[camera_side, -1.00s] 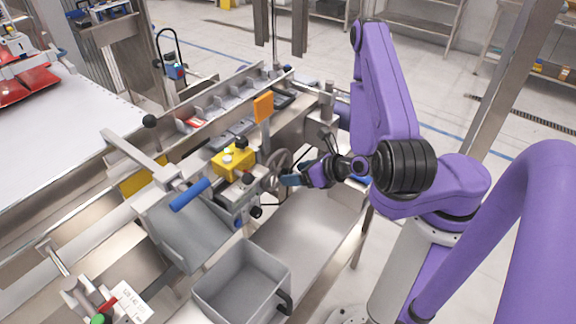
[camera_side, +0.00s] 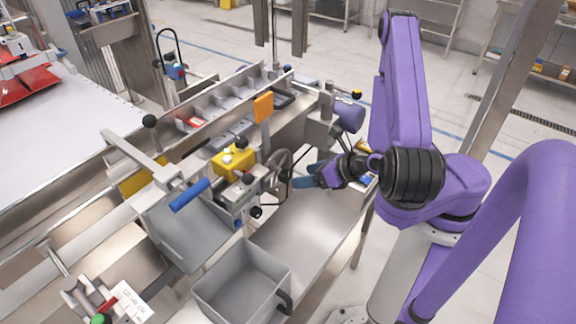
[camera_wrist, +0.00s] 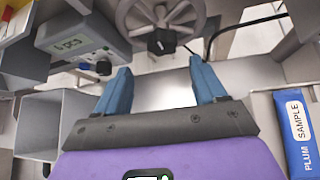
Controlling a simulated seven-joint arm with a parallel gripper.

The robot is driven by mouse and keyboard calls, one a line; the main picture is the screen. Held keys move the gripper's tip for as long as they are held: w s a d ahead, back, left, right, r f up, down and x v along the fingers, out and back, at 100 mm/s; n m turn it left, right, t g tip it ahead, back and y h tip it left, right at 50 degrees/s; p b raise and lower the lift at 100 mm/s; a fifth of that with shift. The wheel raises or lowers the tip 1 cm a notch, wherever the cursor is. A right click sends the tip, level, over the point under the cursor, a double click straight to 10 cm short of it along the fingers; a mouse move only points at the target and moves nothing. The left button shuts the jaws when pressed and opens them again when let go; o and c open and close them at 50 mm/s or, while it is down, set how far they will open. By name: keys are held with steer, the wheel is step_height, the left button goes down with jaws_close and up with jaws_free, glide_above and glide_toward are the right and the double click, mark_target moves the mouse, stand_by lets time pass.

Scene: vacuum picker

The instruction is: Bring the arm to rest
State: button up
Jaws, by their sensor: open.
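My gripper (camera_side: 308,178) is in the side view, right of the handwheel, above the steel shelf. Its blue fingers (camera_wrist: 163,92) are spread apart in the wrist view with nothing between them. My purple arm stands folded at the right of the side view. The grey handwheel (camera_wrist: 160,22) lies beyond the fingertips in the wrist view, and it also shows in the side view (camera_side: 277,170). The fingers appear apart from it.
A grey bin (camera_side: 243,280) stands on the steel shelf (camera_side: 305,228). A blue packet (camera_wrist: 299,135) marked "PLUM SAMPLE" lies right of my gripper. A grey box (camera_wrist: 83,42) reading "4 PCS" is left of the handwheel. A yellow control box (camera_side: 233,162) sits on the machine.

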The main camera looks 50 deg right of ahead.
steer(key=w+a+r+n+g+y, duration=0.2)
steer(key=a+r+n+g+y, duration=0.35)
steer(key=n, duration=0.85)
steer(key=s+r+n+g+h, duration=0.2)
steer(key=s+r+n, duration=0.5)
steer(key=n, duration=1)
steer(key=s+r+n+g+h, duration=0.3)
steer(key=s+n, duration=0.7)
steer(key=n, duration=0.8)
step_height(320, 180, up, 4)
steer(key=shift+a+r+h, duration=0.1)
steer(key=shift+a+h, duration=0.05)
steer(key=shift+h, duration=0.9)
